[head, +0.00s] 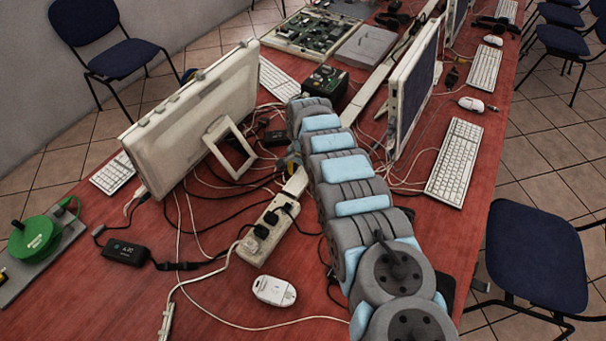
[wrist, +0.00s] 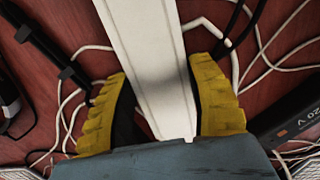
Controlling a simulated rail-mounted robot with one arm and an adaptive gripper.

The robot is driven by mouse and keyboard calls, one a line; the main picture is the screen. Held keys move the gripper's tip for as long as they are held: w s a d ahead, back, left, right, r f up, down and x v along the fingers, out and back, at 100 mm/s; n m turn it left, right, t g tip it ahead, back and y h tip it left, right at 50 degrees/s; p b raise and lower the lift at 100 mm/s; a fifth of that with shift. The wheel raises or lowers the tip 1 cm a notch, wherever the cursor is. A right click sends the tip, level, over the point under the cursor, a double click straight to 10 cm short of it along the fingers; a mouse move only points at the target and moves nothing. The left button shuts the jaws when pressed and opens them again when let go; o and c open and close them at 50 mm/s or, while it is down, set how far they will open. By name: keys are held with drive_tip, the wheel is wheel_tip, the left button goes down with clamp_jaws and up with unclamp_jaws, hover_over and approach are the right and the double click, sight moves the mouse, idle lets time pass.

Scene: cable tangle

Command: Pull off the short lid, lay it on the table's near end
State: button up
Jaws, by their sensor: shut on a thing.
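My gripper (wrist: 165,105) has its two yellow fingers on either side of a long white strip, the short lid (wrist: 150,55), in the wrist view. It is shut on the lid. In the head view a pale end of the lid (head: 297,183) shows beside my arm, in line with the white cable trunking (head: 380,75) down the middle of the table. My arm hides most of the gripper there. I cannot tell whether the lid is lifted off its channel.
The red table (head: 215,310) is bare in places at its near end. A power strip (head: 268,230), a white mouse (head: 274,291), a black adapter (head: 124,252) and a green reel (head: 35,238) lie there. Loose cables cross the middle. Monitors (head: 195,120) stand on both sides.

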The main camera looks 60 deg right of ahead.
sight(303, 175)
drive_tip(key=shift+r+p, duration=1.9)
